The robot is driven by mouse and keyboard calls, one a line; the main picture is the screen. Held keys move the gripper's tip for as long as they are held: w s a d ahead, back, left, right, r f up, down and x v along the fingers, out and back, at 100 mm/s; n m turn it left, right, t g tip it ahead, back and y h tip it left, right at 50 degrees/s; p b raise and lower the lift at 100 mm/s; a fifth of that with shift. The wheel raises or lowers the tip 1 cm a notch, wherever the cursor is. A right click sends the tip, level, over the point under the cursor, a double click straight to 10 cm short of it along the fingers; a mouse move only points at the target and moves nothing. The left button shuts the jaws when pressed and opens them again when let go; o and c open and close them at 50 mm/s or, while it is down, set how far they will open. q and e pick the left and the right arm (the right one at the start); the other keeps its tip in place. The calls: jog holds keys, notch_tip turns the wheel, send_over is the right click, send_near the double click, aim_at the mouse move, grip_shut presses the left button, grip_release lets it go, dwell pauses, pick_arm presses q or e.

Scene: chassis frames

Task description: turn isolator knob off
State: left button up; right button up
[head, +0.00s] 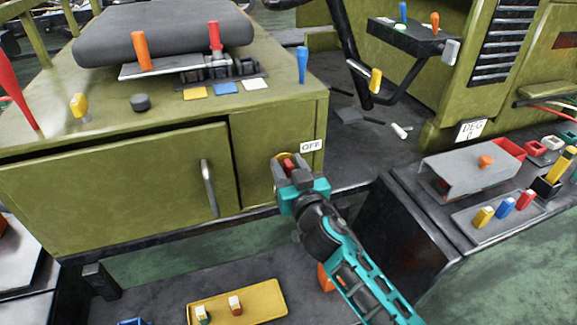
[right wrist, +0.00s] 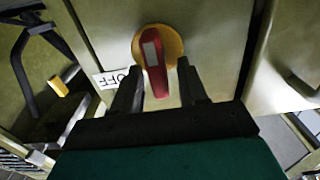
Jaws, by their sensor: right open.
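The isolator knob (head: 288,162) is a red handle on a round yellow plate (right wrist: 174,44), on the front of the olive cabinet, right of its door. A white OFF label (head: 311,146) is beside it; it also shows in the right wrist view (right wrist: 112,78). My right gripper (head: 291,172) is at the knob with its jaws open. In the right wrist view the red handle (right wrist: 154,65) lies between the two dark fingers, its lower end reaching down into the gap. I cannot tell whether either finger touches it. The gripper partly hides the knob in the head view. My left gripper is not in view.
The cabinet door has a metal handle (head: 209,188) left of the knob. A dark bench (head: 400,190) with a grey metal cover (head: 470,172) stands to the right. A yellow tray (head: 262,300) lies below. Several coloured levers stand on the cabinet top.

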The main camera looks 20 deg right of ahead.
jog(key=c, duration=0.3)
grip_shut()
